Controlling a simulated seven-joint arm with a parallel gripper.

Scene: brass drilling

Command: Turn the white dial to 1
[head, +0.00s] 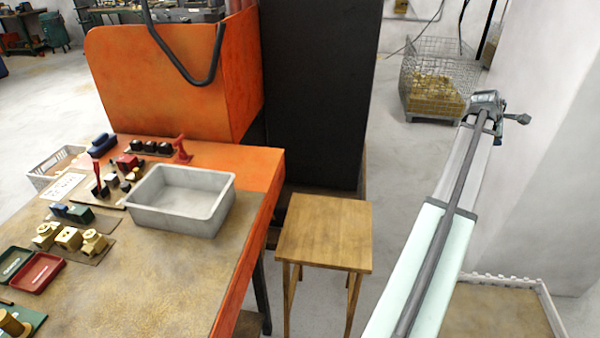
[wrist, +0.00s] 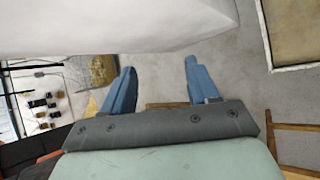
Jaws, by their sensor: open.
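I cannot make out a white dial in either view. My gripper (wrist: 160,68) shows in the wrist view, with its two blue fingers wide apart and nothing between them. A large white surface (wrist: 120,25) spans the top of that view beyond the fingertips; I cannot tell what it belongs to.
The workbench (head: 170,265) at left holds a grey bin (head: 182,198), brass parts (head: 68,238), and green and red trays (head: 37,273). A wooden stool (head: 325,235) stands beside it. A wire cage (head: 435,80) stands behind; a white wall (head: 555,150) is at right.

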